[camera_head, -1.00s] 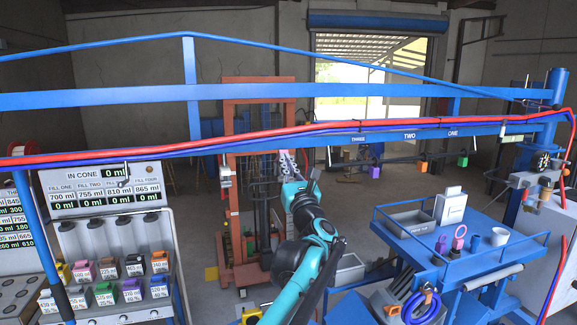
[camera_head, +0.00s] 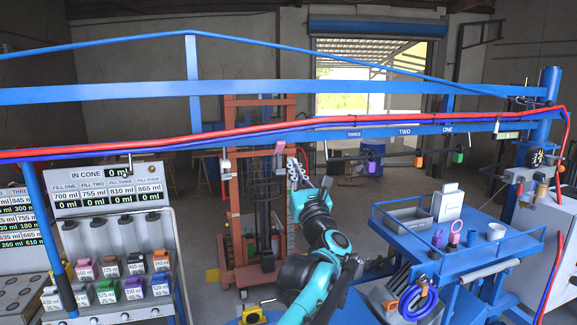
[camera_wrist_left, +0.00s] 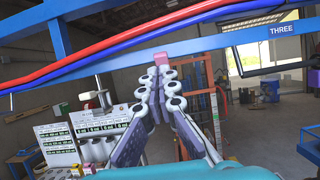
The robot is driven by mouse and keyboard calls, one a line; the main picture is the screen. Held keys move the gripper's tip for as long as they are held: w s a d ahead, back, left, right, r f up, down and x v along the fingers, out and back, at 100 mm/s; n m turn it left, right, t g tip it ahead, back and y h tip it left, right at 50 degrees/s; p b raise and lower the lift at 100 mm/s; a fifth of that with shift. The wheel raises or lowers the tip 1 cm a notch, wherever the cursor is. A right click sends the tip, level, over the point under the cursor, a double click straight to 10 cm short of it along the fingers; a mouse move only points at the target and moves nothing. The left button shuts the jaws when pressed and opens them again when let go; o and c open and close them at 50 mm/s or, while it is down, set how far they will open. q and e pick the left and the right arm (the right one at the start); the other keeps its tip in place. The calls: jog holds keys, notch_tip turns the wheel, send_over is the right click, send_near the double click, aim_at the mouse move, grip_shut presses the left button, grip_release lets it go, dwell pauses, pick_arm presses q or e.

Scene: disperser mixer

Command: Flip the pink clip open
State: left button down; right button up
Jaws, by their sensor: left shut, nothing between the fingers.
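The pink clip (camera_wrist_left: 161,58) is a small block on the blue overhead bar, just beyond my fingertips in the left wrist view. In the head view it appears as a small pinkish block (camera_head: 280,148) hanging at the bar, just left of my left gripper (camera_head: 293,163). The left gripper also fills the middle of the wrist view (camera_wrist_left: 161,75). Its fingers are together at the tips with nothing between them. The tips look close below the clip; I cannot tell whether they touch it. My right gripper is not in view.
Red and blue hoses (camera_head: 400,120) run along the blue bar (camera_head: 430,130). Orange (camera_head: 418,161) and green (camera_head: 457,157) clips hang further right. A blue cart (camera_head: 490,262) stands at right, a dispenser panel (camera_head: 107,190) at left. An orange lift frame (camera_head: 232,215) stands behind the arm.

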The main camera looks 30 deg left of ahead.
pick_arm(q)
jog(key=shift+r+b+v, duration=0.15)
jog(key=shift+b+v, duration=0.05)
jog(key=shift+v, duration=0.85)
jog(key=shift+r+b+v, duration=0.15)
jog(key=shift+r+v, duration=0.05)
jog(key=shift+v, duration=0.8)
